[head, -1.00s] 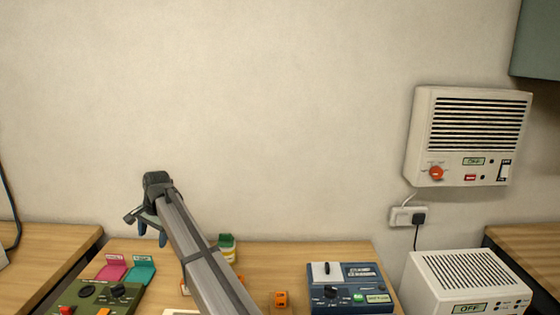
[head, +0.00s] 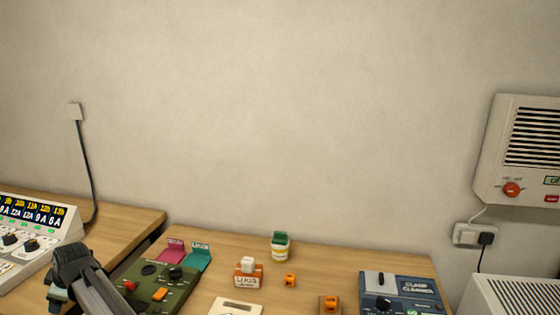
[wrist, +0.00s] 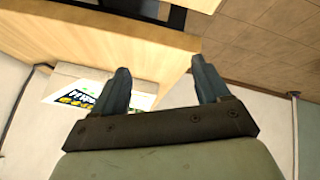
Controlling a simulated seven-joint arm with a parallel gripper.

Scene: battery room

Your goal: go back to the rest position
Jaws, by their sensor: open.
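My gripper (wrist: 163,88) shows in the wrist view with its two dark fingers apart and nothing between them. Beyond the fingers are a wooden table edge and a white panel with a dark display (wrist: 92,97). In the head view my arm and gripper are at the lower left, in front of the left table and left of the green control box (head: 160,287). The fingertips are hard to make out there.
The middle table holds a pink holder (head: 171,252), a teal holder (head: 198,259), an orange-and-white box (head: 248,277), a green-topped tub (head: 280,248), small orange blocks (head: 290,280) and a blue device (head: 400,297). A display console (head: 35,235) stands on the left table.

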